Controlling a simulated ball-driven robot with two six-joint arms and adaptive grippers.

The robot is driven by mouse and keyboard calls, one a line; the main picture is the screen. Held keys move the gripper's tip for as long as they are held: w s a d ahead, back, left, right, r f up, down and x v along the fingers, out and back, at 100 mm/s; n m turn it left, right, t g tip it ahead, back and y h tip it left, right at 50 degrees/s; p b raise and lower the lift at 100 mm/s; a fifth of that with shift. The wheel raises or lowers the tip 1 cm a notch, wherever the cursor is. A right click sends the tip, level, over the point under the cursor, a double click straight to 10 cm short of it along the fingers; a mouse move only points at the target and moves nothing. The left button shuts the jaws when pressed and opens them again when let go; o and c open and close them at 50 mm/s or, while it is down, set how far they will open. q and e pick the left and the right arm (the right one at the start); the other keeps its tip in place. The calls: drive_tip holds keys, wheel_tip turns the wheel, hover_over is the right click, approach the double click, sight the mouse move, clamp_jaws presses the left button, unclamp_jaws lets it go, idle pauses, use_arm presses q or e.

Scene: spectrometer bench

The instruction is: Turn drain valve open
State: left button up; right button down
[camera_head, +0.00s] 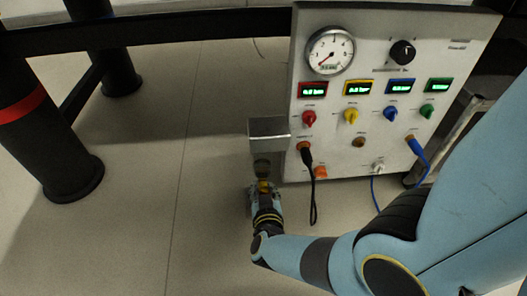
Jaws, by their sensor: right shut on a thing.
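A light grey instrument panel (330,140) carries red (309,118), yellow (351,116), blue (390,115) and green (427,112) valve knobs in a row. Their labels are too small to read, so I cannot tell which part is the drain valve. My right gripper (262,170) is at the panel's lower left side, just below a metal box-shaped bracket (268,130). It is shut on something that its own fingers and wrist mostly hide. An orange fitting (320,172) is to its right, apart from it. My left gripper is out of view.
A round gauge (330,51) and a black dial (402,52) are at the panel's top. A black cable (312,190) hangs close to the right of my gripper, and a blue cable (420,155) hangs farther right. The floor (150,200) to the left is clear up to a black leg (45,150).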

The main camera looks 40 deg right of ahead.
idle(0.4)
drive_tip(key=c, duration=1.4)
unclamp_jaws()
drive_tip(key=shift+o, duration=0.2)
